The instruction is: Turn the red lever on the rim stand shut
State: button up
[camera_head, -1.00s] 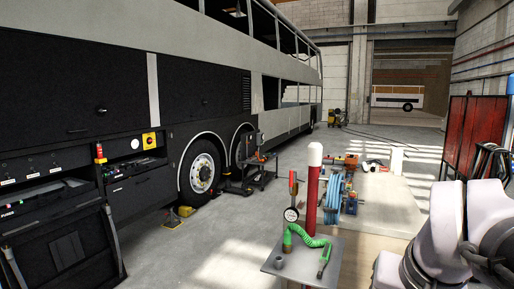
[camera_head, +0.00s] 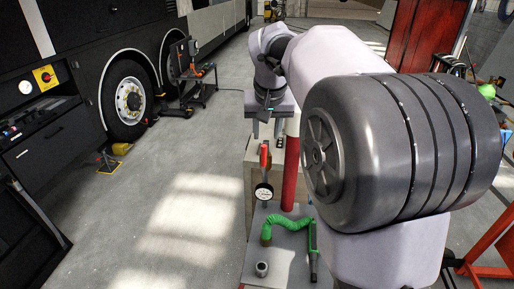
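The red lever (camera_head: 265,155) stands upright above a round white-faced gauge (camera_head: 263,191), on a small grey stand (camera_head: 280,262) in the lower middle of the head view. A green coiled hose (camera_head: 290,224) runs beside it on the stand's plate. My gripper (camera_head: 266,130) is just above the lever's top in the picture, with its two dark fingers pointing down and spread apart. Nothing shows between the fingers. How far it is from the lever in depth I cannot tell.
A red post (camera_head: 291,172) stands close to the right of the lever, its top partly hidden by my arm. A short grey cup-like piece (camera_head: 261,269) is on the stand. The coach (camera_head: 75,80) is at left. Open floor (camera_head: 180,205) lies between.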

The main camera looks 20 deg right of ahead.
aim_at(265, 147)
jog(key=b+x, duration=0.1)
jog(key=x, duration=0.8)
jog(key=shift+w+f, duration=0.1)
jog(key=shift+w, duration=0.1)
jog(key=shift+w+f, duration=0.3)
jog(key=shift+f, duration=0.05)
jog(key=shift+s, duration=0.1)
grip_shut()
dwell(0.5)
